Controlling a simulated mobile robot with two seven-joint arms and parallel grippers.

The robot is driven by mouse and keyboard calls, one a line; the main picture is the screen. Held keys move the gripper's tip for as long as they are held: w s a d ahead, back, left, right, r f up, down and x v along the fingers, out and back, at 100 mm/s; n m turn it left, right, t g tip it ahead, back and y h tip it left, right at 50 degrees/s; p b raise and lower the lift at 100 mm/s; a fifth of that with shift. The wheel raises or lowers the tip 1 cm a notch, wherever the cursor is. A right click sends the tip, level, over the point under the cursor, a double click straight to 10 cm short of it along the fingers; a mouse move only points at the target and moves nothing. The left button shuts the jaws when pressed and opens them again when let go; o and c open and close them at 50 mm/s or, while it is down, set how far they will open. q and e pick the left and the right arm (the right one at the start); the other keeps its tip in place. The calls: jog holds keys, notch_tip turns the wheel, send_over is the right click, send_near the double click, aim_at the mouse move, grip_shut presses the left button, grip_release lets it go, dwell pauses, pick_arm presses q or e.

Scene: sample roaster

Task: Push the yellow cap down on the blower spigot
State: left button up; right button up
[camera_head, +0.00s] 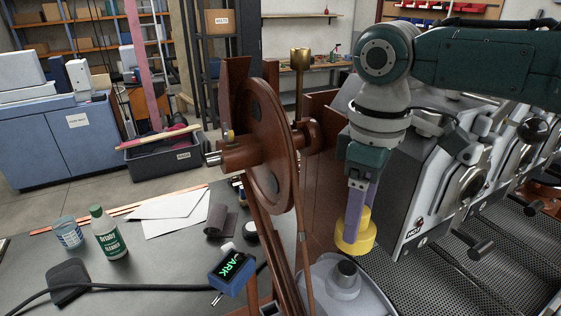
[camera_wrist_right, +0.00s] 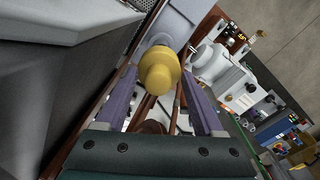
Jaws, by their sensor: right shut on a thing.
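The yellow cap (camera_head: 355,238) is held between the purple fingers of my right gripper (camera_head: 357,222), which points down. In the right wrist view the cap (camera_wrist_right: 160,74) sits between the tips of the gripper's two fingers (camera_wrist_right: 160,88). The blower spigot (camera_head: 346,273) is a short grey stub on top of the rounded grey blower housing (camera_head: 325,293). In the head view the cap appears just above and slightly right of the spigot, whose top shows uncovered. I cannot tell their exact offset in depth. My left gripper is not in view.
A large brown flywheel (camera_head: 268,150) on a brown frame stands just left of the cap. The roaster's grey fronts (camera_head: 418,190) and perforated trays (camera_head: 425,278) are close on the right. A dark table (camera_head: 150,270) holds a green-labelled bottle (camera_head: 108,235) and a blue display box (camera_head: 232,272).

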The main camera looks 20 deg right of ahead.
jog(key=b, duration=0.3)
send_over(347, 268)
jog(key=shift+f, duration=2.8)
jog(key=shift+p, duration=0.35)
jog(key=shift+f+b, duration=0.65)
jog(key=shift+f, duration=0.55)
jog(key=shift+f+b, duration=0.75)
jog(key=shift+f, duration=0.2)
jog(key=o, duration=1.5)
